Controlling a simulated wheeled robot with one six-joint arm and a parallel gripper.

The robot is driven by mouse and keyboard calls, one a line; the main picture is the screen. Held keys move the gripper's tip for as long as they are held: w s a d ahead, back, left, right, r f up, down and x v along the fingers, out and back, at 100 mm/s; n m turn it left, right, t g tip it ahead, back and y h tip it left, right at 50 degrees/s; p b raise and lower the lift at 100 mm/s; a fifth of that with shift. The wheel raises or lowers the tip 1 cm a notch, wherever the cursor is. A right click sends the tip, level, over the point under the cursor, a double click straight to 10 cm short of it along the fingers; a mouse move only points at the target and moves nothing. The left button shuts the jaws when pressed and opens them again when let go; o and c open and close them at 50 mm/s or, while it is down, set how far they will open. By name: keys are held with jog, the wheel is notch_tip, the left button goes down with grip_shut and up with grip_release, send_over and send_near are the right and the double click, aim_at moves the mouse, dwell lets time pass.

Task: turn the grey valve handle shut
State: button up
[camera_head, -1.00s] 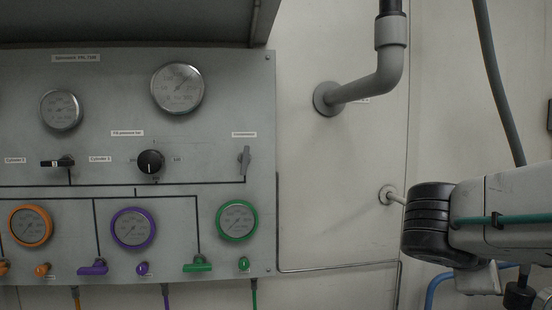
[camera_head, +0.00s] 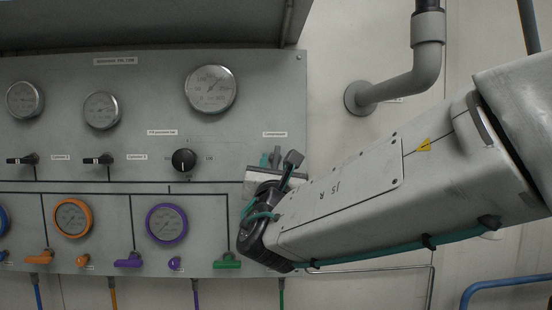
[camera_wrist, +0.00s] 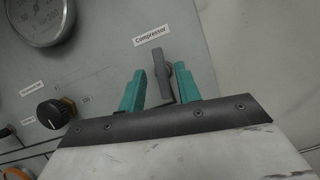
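The grey valve handle (camera_wrist: 161,70) sits on the panel just below the "Compressor" label and shows clearly in the wrist view. My gripper (camera_wrist: 159,80) is open, with one teal finger on each side of the handle and visible gaps between fingers and handle. Whether the fingertips reach past the handle's front is hard to tell. In the head view my gripper (camera_head: 272,160) is at the right part of the panel, and the handle (camera_head: 276,153) is mostly hidden by it. In the earlier head view the handle stands upright, along the vertical.
The grey panel (camera_head: 130,150) carries gauges, a black knob (camera_head: 184,161) left of my gripper, and coloured handles below, including a green one (camera_head: 227,262). A thick grey pipe (camera_head: 400,85) bends out of the wall above my arm. A blue pipe (camera_head: 510,285) is lower right.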

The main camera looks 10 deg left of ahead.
aim_at(276, 160)
jog(key=shift+x, duration=1.65)
jog(key=shift+d, duration=0.1)
grip_shut()
